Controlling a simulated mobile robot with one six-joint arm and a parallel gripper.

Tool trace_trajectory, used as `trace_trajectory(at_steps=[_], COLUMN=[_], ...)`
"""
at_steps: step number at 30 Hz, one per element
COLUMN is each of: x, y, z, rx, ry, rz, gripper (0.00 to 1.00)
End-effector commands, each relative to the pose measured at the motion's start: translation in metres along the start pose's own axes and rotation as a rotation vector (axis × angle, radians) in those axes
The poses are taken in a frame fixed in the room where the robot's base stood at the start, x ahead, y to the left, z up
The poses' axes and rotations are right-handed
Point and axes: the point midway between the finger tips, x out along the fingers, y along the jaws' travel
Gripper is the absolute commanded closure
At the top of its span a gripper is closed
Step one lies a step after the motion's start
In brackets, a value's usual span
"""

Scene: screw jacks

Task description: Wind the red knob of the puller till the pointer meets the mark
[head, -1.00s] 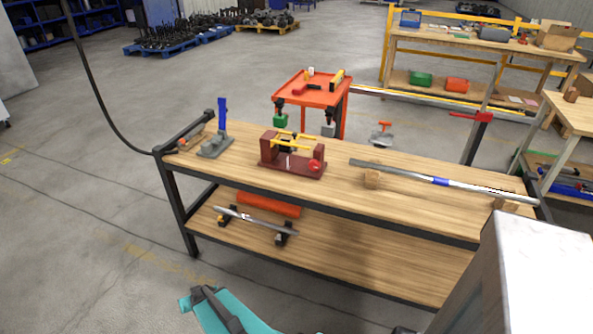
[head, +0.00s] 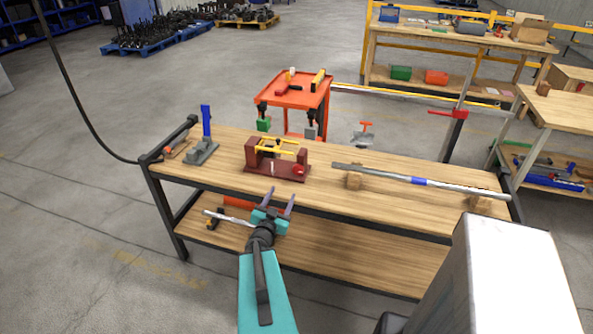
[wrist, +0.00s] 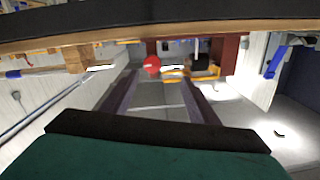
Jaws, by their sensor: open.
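The puller is a dark red frame (head: 276,173) with yellow bars (head: 277,147), standing on the bench top left of its middle. Its red knob (head: 298,171) is on the right front side. In the wrist view, which looks turned over, the red knob (wrist: 151,65) shows just beyond the fingertips, beside a yellow bar (wrist: 180,75). My gripper (head: 281,198) is open and empty, in front of the bench's near edge, with its fingers towards the puller and apart from it. Both fingers also frame the wrist view (wrist: 158,82). The pointer and mark are too small to make out.
The wooden bench (head: 390,205) has a long metal rod (head: 380,178) on wooden blocks at the right. A grey tool with a blue lever (head: 206,122) stands at the left. An orange cart (head: 295,92) is behind. The lower shelf holds another rod (head: 228,218).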

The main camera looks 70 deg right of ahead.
Motion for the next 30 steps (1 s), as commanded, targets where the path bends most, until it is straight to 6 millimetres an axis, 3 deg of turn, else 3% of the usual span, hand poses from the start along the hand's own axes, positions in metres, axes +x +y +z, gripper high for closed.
trace_trajectory(at_steps=[4,19,30], x=[0.004,0.005,0.020], y=[0.014,0.013,0.013], z=[-0.012,-0.011,-0.008], rx=[0.006,0.005,0.006], ry=[0.031,0.030,0.030], rz=[0.035,0.033,0.033], gripper=[0.46,0.46,0.46])
